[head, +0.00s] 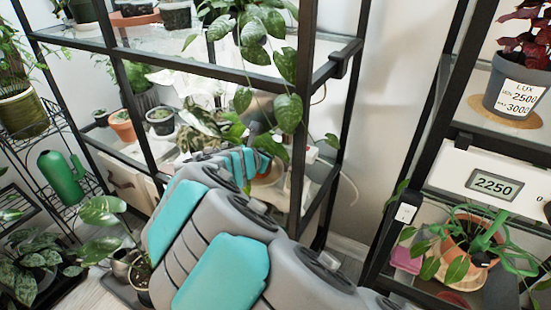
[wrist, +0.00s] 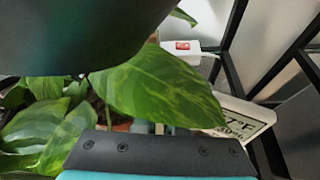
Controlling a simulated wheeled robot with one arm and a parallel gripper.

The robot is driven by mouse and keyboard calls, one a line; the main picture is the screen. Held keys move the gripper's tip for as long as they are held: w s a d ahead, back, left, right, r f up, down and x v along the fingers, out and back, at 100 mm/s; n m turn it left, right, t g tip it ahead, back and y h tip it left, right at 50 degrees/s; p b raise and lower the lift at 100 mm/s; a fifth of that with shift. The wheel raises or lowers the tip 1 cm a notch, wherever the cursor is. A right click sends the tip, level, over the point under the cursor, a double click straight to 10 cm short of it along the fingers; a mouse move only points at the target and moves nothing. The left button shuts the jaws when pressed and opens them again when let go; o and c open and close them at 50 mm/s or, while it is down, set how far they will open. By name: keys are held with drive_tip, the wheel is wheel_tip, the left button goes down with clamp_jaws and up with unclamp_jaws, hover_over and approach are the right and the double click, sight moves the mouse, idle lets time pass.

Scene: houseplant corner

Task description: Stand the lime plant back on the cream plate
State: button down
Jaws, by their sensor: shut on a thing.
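My gripper (head: 258,160) reaches into the middle shelf of the black rack, at the end of my grey and teal arm. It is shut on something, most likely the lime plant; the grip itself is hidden. Variegated green leaves (wrist: 155,88) fill the middle of the wrist view, right by the dark finger edge (wrist: 160,152). A dark rounded shape covers the top left there. A small orange patch (head: 269,173) shows beside my gripper in the head view; I cannot tell if it is a pot. I cannot make out the cream plate.
A trailing plant (head: 285,110) hangs down in front of the shelf near my gripper. Black rack posts stand close on both sides. A white box with a red switch (wrist: 182,46) and a digital display (wrist: 243,122) lie beyond the leaves. Small pots (head: 122,125) stand left.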

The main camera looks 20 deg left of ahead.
drive_tip(key=shift+f, duration=0.35)
drive_tip(key=c, duration=1)
unclamp_jaws()
